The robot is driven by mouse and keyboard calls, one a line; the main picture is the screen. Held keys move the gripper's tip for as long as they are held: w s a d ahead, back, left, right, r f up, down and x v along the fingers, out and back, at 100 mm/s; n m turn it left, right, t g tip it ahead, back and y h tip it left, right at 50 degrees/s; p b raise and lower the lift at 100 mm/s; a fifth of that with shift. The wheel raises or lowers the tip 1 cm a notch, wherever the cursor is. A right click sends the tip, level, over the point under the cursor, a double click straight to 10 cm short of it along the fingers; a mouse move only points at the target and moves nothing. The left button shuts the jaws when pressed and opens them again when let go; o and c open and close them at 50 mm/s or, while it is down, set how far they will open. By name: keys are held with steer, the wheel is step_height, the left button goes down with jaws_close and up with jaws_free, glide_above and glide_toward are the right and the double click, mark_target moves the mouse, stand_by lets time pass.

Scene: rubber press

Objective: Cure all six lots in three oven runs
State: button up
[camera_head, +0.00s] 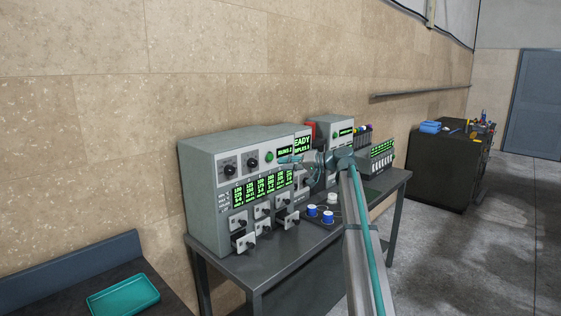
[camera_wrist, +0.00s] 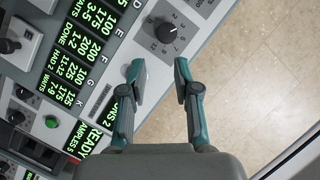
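A grey oven cabinet (camera_head: 205,190) stands on the bench, with dials, green-lit number panels and several small drawers (camera_head: 243,241) with dark knobs on its front. A dark dial (camera_wrist: 166,32) lies beyond my fingertips. A "RUNS 2" display shows beside the left finger, and a "READY" display (camera_wrist: 92,138) lies lower left. My gripper (camera_wrist: 159,78) is open and empty; in the head view it is in front of the cabinet's right end (camera_head: 283,160).
A second grey unit (camera_head: 338,125) and a rack with green displays (camera_head: 381,152) stand farther right. A teal tray (camera_head: 124,296) lies on the near-left table. Open floor lies right.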

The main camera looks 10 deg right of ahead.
steer(key=shift+s+d+f+m, duration=0.4)
steer(key=shift+f+m, duration=0.15)
steer(key=shift+m, duration=0.05)
steer(key=shift+c, duration=1.2)
steer(key=shift+d+f+m+t, duration=0.25)
steer(key=shift+m+t, duration=0.15)
steer(key=shift+m, duration=0.4)
jaws_close()
steer(key=shift+w+d+f+m+t+h+p, duration=0.1)
steer(key=shift+d+m+t+h, duration=0.5)
steer(key=shift+m, duration=3.8)
steer(key=shift+w+d+r+m+t+h+p, duration=0.15)
steer(key=shift+d+m+t, duration=0.85)
steer(key=shift+m, duration=3.4)
steer(key=shift+w+d+f+m+t+h+p, duration=0.15)
steer(key=shift+d+m+t+h, duration=0.5)
steer(key=shift+m, duration=3.75)
steer(key=shift+d, duration=0.2)
